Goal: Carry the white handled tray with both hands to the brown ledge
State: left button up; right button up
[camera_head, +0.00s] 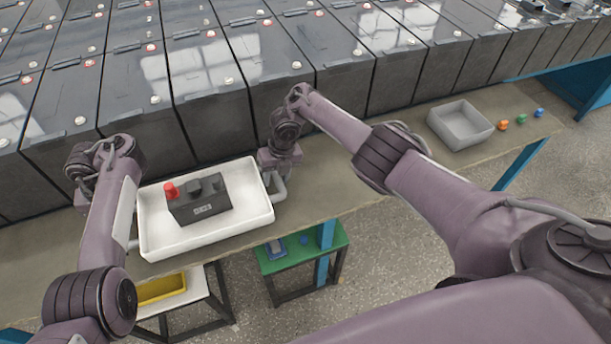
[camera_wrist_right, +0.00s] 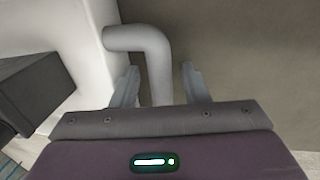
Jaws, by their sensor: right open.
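The white tray (camera_head: 205,241) sits on a long grey-brown bench top (camera_head: 350,197), with a grey handle at each short end. It holds a black box with a red knob (camera_head: 202,204). My right gripper (camera_head: 279,176) is at the tray's right handle (camera_head: 279,188). In the right wrist view, the open fingers (camera_wrist_right: 160,85) stand on either side of the grey handle bar (camera_wrist_right: 152,48), with gaps showing. My left arm comes down at the tray's left end, near the left handle (camera_head: 133,243). The left fingers are hidden behind the arm. I cannot single out a separate brown ledge.
Rows of dark batteries (camera_head: 200,70) stand behind the bench. A grey open bin (camera_head: 461,125) and small orange, green and blue items (camera_head: 521,119) are at the bench's right. Below stand a green table (camera_head: 300,262) and a white stool with a yellow tray (camera_head: 162,289).

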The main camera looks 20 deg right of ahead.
notch_tip(320, 180, up, 7)
jog(key=d, duration=0.1)
jog(key=shift+d+r, duration=0.2)
jog(key=shift+d, duration=0.05)
pick_arm(q)
jog(key=a+p, duration=0.2)
jog(key=a, duration=0.4)
pick_arm(e)
jog(key=shift+r, duration=1)
pick_arm(q)
jog(key=shift+s, duration=0.1)
pick_arm(e)
jog(key=d, duration=0.6)
pick_arm(q)
jog(key=shift+s+f, duration=0.1)
pick_arm(e)
jog(key=shift+s+f, duration=0.1)
jog(key=shift+s, duration=0.05)
dwell(0.4)
